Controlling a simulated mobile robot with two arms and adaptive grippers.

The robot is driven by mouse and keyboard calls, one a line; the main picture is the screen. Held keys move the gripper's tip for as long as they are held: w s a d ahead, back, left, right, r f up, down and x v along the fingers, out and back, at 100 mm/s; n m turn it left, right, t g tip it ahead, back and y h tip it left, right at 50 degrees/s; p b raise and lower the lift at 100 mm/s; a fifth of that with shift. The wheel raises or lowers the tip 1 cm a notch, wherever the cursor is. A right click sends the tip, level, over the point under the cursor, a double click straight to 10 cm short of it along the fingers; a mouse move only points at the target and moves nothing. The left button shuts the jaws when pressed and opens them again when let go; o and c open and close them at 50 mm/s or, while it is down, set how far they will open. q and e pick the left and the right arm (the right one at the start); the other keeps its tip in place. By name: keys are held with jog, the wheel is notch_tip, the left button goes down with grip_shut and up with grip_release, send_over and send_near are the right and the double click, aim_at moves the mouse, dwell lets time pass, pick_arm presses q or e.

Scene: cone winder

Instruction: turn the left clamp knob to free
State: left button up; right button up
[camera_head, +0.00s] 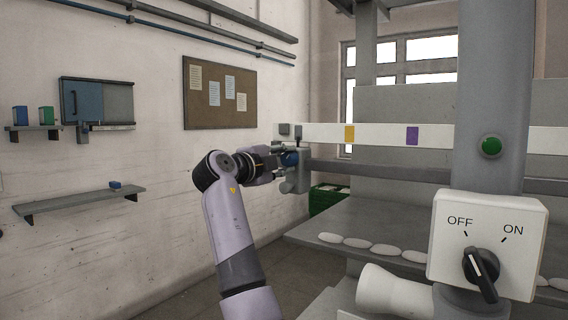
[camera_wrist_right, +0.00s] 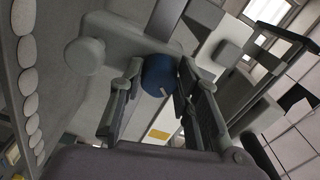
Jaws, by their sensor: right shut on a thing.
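The left clamp knob (camera_head: 290,159) is blue and sits on a grey clamp block at the left end of the white rail. In the right wrist view the knob (camera_wrist_right: 158,74) is round with a short white mark on its face near the lower edge. My right gripper (camera_head: 278,161) reaches it from the left, with its fingers on either side of the knob and shut on it. The fingers (camera_wrist_right: 160,85) hide part of the knob's sides. My left gripper is in neither view.
The white rail (camera_head: 378,134) carries a yellow and a purple patch. A switch box (camera_head: 487,245) marked OFF and ON stands at the right. Several pale oval pieces (camera_head: 385,250) lie along the grey shelf. A green crate (camera_head: 325,198) is behind the clamp.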

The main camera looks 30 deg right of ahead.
jog(key=shift+o, duration=0.2)
jog(key=shift+m, duration=0.4)
jog(key=o, duration=1.1)
jog(key=shift+o, duration=0.2)
jog(key=v, duration=1.2)
